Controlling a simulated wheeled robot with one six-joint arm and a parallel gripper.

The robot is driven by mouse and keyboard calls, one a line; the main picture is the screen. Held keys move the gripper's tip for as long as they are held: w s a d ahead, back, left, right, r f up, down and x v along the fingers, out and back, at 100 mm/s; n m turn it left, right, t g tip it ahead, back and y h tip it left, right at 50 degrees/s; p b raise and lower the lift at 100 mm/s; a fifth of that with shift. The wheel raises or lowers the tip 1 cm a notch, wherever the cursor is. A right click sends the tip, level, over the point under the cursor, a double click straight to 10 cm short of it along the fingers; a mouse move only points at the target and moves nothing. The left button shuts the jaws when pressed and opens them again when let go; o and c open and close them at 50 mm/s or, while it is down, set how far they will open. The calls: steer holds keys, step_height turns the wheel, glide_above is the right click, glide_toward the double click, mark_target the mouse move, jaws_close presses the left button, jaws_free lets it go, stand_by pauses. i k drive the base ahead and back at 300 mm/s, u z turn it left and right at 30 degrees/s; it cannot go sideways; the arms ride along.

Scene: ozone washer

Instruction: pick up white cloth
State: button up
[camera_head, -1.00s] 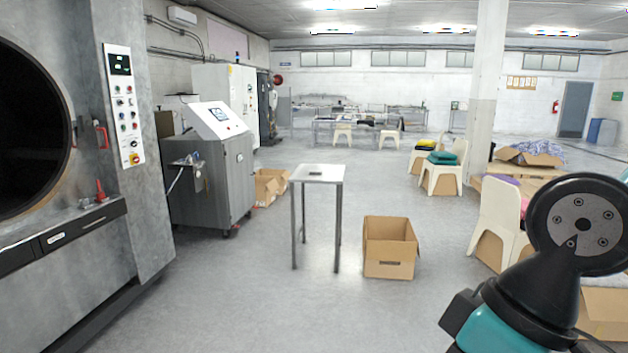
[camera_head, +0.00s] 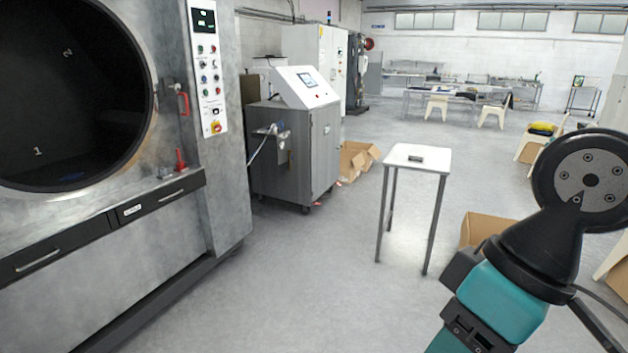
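I cannot make out a white cloth in the head view. The washer drum (camera_head: 85,105) is open at the left, with a dark interior marked with numbers. A small dark blue shape (camera_head: 73,177) lies low inside it, too dim to identify. A small white-topped table (camera_head: 432,157) stands right of centre with a small dark object (camera_head: 415,158) on it. Part of my arm shows at the lower right, but my gripper is out of view.
A grey cabinet with a tilted control panel (camera_head: 305,85) stands beside the washer. Cardboard boxes lie behind the cabinet (camera_head: 355,160) and behind my arm (camera_head: 480,228). Chairs and worktables stand at the back. The floor between washer and small table is clear.

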mark_target(420, 157)
steer(key=u, duration=0.25)
steer(key=i, duration=2.65)
steer(key=z, duration=0.6)
steer(key=i, duration=2.2)
steer(key=z, duration=1)
steer(key=i, duration=0.85)
steer(key=z, duration=0.25)
